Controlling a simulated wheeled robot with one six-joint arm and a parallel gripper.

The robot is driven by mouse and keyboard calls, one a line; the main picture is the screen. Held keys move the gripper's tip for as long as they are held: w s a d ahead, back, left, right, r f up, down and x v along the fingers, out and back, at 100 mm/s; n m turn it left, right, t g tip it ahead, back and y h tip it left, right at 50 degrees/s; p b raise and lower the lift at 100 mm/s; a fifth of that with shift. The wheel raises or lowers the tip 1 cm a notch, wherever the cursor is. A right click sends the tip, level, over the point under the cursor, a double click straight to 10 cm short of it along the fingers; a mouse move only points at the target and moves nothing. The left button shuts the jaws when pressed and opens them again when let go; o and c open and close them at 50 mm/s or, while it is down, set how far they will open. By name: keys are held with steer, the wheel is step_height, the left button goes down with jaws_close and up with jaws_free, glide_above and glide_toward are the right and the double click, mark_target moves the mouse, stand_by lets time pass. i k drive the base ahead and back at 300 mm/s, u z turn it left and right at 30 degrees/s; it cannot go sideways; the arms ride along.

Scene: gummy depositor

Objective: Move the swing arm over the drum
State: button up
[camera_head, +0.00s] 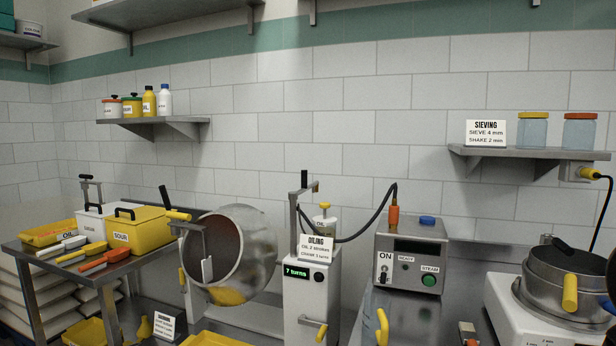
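The drum (262,258) is a tilted, open-mouthed metal drum left of centre, with its opening facing front left. A thin bar with a hanging pale paddle (207,269) stands in front of its mouth. To the right is the white oiling machine (297,285), with a green display reading "7 turns". An upright grey post with a black-topped arm (303,190), which looks like the swing arm, rises from this machine, right of the drum's mouth. I cannot tell exactly where the arm's free end lies. My gripper is not in view.
A steel table (70,264) at left holds yellow and white bins and scoops. A steam box (410,255) stands right of the oiling machine, with a black hose looping between them. A sieve pot (565,275) is far right. Wall shelves hold jars and bottles.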

mark_target(294, 195)
steer(key=i, duration=0.1)
steer(key=u, duration=2.5)
steer(key=i, duration=1.45)
steer(key=z, duration=2.6)
steer(key=i, duration=1)
steer(key=z, duration=0.05)
